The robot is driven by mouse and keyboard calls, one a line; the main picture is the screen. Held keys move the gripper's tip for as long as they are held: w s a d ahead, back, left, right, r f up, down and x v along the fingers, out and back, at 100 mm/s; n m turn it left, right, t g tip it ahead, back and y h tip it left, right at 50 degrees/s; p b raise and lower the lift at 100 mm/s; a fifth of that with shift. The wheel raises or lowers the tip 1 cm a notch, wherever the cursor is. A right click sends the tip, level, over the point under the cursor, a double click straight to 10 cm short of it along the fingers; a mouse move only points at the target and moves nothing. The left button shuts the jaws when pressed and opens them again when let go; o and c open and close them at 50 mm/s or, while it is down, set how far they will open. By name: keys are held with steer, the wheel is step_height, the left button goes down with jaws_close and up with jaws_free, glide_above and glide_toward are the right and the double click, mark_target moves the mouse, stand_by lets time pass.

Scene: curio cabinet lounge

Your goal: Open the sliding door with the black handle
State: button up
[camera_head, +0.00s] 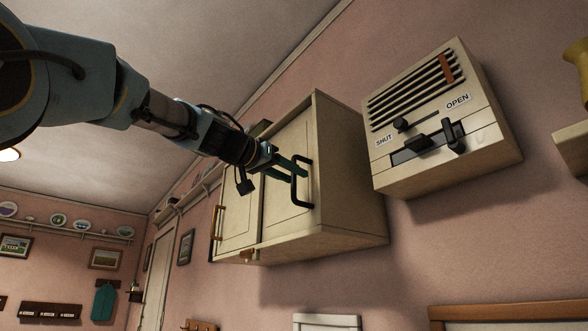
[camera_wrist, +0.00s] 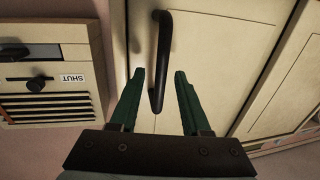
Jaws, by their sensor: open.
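A cream wall cabinet (camera_head: 350,238) hangs on the pink wall. Its right door (camera_head: 283,205) bears a black bar handle (camera_head: 309,192) and looks closed. The handle also shows in the wrist view (camera_wrist: 163,45), running down from the top of the door. My gripper (camera_head: 290,170) has green fingers and is at the handle, in front of the right door. In the wrist view my gripper (camera_wrist: 159,76) is open, with the lower part of the handle between its two fingers. I cannot tell whether either finger touches the handle.
The cabinet's left door (camera_head: 240,222) has a brass handle (camera_head: 217,224). Right of the cabinet, a cream wall box (camera_head: 470,153) has slats, black levers and SHUT and OPEN labels. A shelf (camera_head: 572,145) juts in at the far right. A gap of wall separates cabinet and box.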

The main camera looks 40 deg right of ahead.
steer(key=shift+w+d, duration=0.1)
steer(key=shift+d, duration=0.5)
jaws_close()
stand_by(1.1)
